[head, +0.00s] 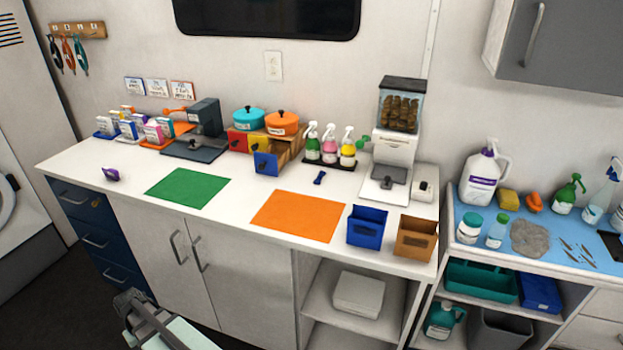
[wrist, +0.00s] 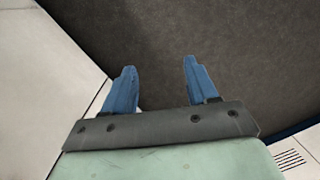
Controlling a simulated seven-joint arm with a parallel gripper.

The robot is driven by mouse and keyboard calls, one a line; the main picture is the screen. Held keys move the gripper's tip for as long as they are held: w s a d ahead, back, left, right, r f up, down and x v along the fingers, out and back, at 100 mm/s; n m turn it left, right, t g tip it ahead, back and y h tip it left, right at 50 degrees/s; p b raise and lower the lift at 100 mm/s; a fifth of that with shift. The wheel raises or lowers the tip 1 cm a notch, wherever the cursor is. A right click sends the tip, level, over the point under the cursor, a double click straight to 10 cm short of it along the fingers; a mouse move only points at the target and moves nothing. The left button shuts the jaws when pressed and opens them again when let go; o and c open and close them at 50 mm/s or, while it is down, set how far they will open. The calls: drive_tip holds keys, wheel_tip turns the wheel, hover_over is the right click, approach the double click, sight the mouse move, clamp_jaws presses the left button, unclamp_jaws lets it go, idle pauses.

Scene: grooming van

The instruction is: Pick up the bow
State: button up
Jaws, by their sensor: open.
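A small dark blue item (head: 319,178), narrow in the middle like a bow, lies flat on the white counter (head: 240,188), behind the orange mat and in front of the spray bottles. It is too small to make out finely. My gripper (wrist: 158,64) is open and empty in the wrist view, its two blue fingers apart over the dark floor. In the head view my gripper (head: 128,300) is low in front of the cabinet doors, below the counter top and well away from the bow. The bow is not in the wrist view.
A green mat (head: 187,188) and an orange mat (head: 297,216) lie on the counter. A purple item (head: 111,175) lies at left. Blue (head: 367,226) and brown (head: 416,239) bins stand at front right. A kibble dispenser (head: 398,125) and spray bottles (head: 330,146) stand behind.

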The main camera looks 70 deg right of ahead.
drive_tip(key=w+d+r+m+t+h, duration=0.1)
drive_tip(key=w+d+r, duration=0.3)
drive_tip(key=d+r, duration=0.4)
drive_tip(key=w+d+r+m+t, duration=0.1)
drive_tip(key=w+d+r+t, duration=0.15)
drive_tip(key=d+r, duration=0.55)
drive_tip(key=w+d+r+m+t+h, duration=0.1)
drive_tip(key=w+d+r, duration=0.35)
drive_tip(key=r, duration=0.65)
drive_tip(key=s+d+r+m, duration=0.1)
drive_tip(key=s+d+r, duration=0.1)
drive_tip(key=d+r, duration=0.1)
drive_tip(key=s+d+r+m, duration=0.1)
drive_tip(key=s+d+r, duration=0.1)
drive_tip(key=d+r, duration=0.2)
drive_tip(key=s+d+r+m+h, duration=0.1)
drive_tip(key=s+d+r, duration=0.1)
drive_tip(key=d, duration=0.3)
drive_tip(key=shift+d+r, duration=0.4)
drive_tip(key=shift+r, duration=0.3)
drive_tip(key=s+d+r+m+g+h, duration=0.1)
drive_tip(key=s+d+r+m, duration=0.25)
drive_tip(key=s+d, duration=0.6)
drive_tip(key=m+g+h, duration=0.2)
drive_tip(key=m+g, duration=0.2)
drive_tip(key=m, duration=0.4)
approach(318, 181)
drive_tip(key=shift+x, duration=3.85)
drive_tip(key=shift+w, duration=0.1)
